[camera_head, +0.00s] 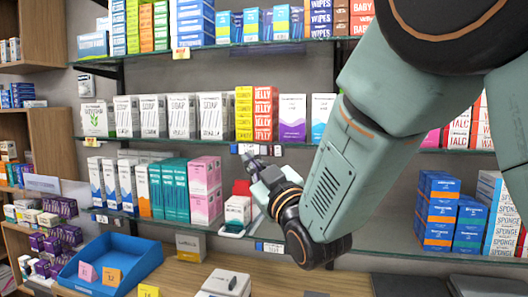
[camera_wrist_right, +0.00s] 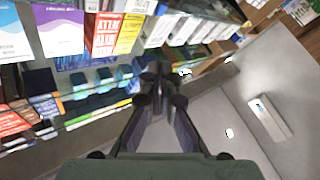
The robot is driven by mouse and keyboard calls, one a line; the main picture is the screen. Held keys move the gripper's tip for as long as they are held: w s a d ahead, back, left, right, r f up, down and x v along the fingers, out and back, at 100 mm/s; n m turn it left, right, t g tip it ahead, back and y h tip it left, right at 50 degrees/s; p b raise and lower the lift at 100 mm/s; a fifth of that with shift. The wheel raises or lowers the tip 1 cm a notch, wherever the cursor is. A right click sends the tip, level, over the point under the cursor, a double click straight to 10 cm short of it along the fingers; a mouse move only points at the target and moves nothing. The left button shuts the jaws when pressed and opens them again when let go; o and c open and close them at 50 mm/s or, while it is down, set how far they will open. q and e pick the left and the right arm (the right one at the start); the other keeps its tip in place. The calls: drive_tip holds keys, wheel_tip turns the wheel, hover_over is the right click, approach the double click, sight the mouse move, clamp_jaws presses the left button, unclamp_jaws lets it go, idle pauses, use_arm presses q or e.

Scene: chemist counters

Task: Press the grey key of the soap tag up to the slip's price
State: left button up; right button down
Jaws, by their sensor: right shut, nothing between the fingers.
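My right gripper (camera_head: 250,160) is shut and empty. Its tip is just in front of the upper shelf's edge, close below a small white tag (camera_head: 243,148) with dark and coloured marks. In the right wrist view its fingers (camera_wrist_right: 155,78) meet at the tips. I cannot tell whether it touches the tag, nor make out a grey key or a price. White boxes with black print that seems to read soap (camera_head: 214,116) stand left of the tag's position. Small slips, pink (camera_head: 87,272) and orange (camera_head: 112,277), are at the blue tray. My left gripper is not in view.
A red object (camera_head: 242,188) and a white box (camera_head: 237,209) are just below the gripper on the lower shelf. Pink boxes (camera_head: 205,190) stand to its left. The blue tray (camera_head: 135,262) and a white box (camera_head: 222,284) are on the counter below. Boxes fill much of the shelves.

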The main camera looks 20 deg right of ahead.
sight(262, 155)
drive_tip(key=w+d, duration=0.1)
drive_tip(key=w, duration=0.1)
drive_tip(key=w+d, duration=0.1)
drive_tip(key=w, duration=0.1)
drive_tip(key=w+d, duration=0.1)
drive_tip(key=w, duration=0.2)
drive_tip(key=shift+w+d+r+p, duration=0.1)
drive_tip(key=shift+d+p, duration=0.25)
drive_tip(key=shift+p, duration=0.05)
drive_tip(key=shift+d, duration=0.25)
drive_tip(key=shift+w+d, duration=0.15)
drive_tip(key=shift+d, duration=0.15)
drive_tip(key=shift+a, duration=0.45)
drive_tip(key=shift+d, duration=0.35)
drive_tip(key=shift+a, duration=0.1)
